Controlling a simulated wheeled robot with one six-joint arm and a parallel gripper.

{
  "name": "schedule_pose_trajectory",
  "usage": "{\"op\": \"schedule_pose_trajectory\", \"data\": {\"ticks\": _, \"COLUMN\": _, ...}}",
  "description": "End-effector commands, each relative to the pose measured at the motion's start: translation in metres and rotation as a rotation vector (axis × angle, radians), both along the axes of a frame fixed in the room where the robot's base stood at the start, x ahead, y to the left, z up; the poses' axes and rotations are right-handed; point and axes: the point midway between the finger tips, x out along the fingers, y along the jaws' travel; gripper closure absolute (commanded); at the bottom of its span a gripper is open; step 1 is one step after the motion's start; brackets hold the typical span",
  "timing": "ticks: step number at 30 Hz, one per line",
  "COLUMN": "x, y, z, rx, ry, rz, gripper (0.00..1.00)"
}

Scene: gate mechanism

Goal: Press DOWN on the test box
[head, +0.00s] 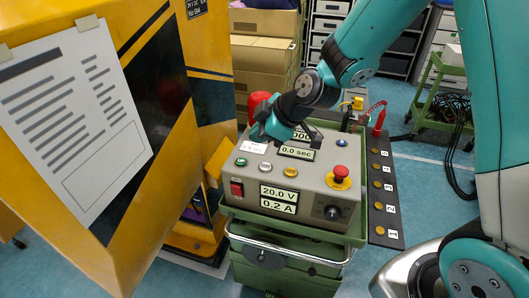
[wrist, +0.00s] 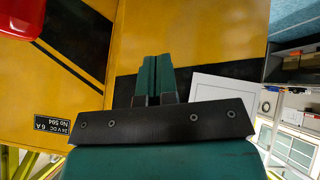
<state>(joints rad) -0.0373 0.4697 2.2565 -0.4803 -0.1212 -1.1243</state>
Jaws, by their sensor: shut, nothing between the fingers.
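The test box (head: 250,201) is a grey-beige control box on a green cart, with displays reading 20.0 V, 0.2 A and 0.0 sec. Its top carries a green button (head: 241,162), a white button (head: 265,168), a yellow button (head: 290,172) and a red stop knob (head: 340,172). I cannot read which button is DOWN. My gripper (head: 256,132) is above the back left of the box, behind the buttons and apart from them. In the wrist view my gripper (wrist: 154,75) shows its two green fingers together, empty, facing the yellow cabinet. The test box is not in the wrist view.
The yellow gate cabinet (head: 150,75) with a paper sheet (head: 70,115) stands close on the left. A dark strip with numbered round contacts (head: 389,208) and red clip (head: 379,118) runs along the box's right. Cardboard boxes (head: 262,60) stand behind.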

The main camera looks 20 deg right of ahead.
Motion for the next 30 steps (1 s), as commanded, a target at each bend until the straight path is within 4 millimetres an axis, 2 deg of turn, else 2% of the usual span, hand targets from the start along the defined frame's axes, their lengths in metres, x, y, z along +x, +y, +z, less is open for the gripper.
{"op": "schedule_pose_trajectory", "data": {"ticks": 1, "x": 0.014, "y": -0.009, "z": -0.004, "rx": -0.025, "ry": -0.048, "rz": 0.014, "gripper": 1.00}}
{"op": "schedule_pose_trajectory", "data": {"ticks": 3, "x": 0.030, "y": -0.018, "z": -0.015, "rx": -0.064, "ry": -0.123, "rz": 0.038, "gripper": 1.00}}
{"op": "schedule_pose_trajectory", "data": {"ticks": 8, "x": 0.048, "y": -0.030, "z": -0.031, "rx": -0.122, "ry": -0.218, "rz": 0.067, "gripper": 1.00}}
{"op": "schedule_pose_trajectory", "data": {"ticks": 23, "x": 0.050, "y": -0.031, "z": -0.037, "rx": -0.132, "ry": -0.229, "rz": 0.074, "gripper": 1.00}}
{"op": "schedule_pose_trajectory", "data": {"ticks": 30, "x": 0.049, "y": -0.032, "z": -0.059, "rx": -0.131, "ry": -0.227, "rz": 0.072, "gripper": 1.00}}
